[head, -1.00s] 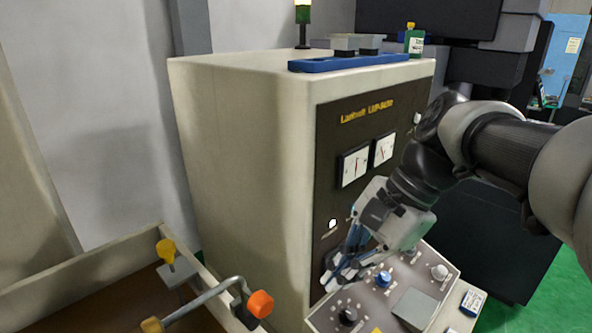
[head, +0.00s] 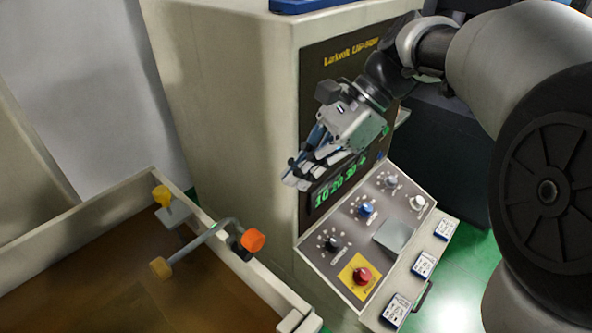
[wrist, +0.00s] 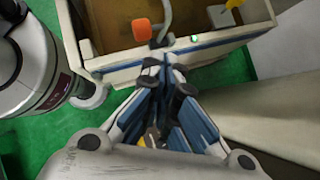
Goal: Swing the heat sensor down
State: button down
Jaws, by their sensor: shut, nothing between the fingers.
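The orange block (wrist: 141,29) and tube (wrist: 168,15) also show at the top of the wrist view. My gripper (head: 294,177) is shut and empty, in front of the cabinet panel, above and right of the orange block, apart from it. In the wrist view my fingertips (wrist: 165,66) point toward the tank wall.
The tank (head: 130,183) has a brown interior and a yellow-topped fitting (head: 163,197) at its back. The cabinet (head: 215,90) stands behind. A sloped control console (head: 316,263) with knobs and a red button (head: 362,275) lies below my gripper. Green floor (wrist: 50,140) is free.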

aim_at(237, 228)
jog(key=s+a+f, duration=0.2)
jog(key=a+f, duration=0.3)
jog(key=a, duration=0.3)
jog(key=shift+s+f, duration=0.35)
jog(key=shift+s, duration=0.05)
jog(key=shift+s, duration=0.1)
jog(key=shift+s+a+r, duration=0.1)
jog(key=shift+s+a, duration=0.15)
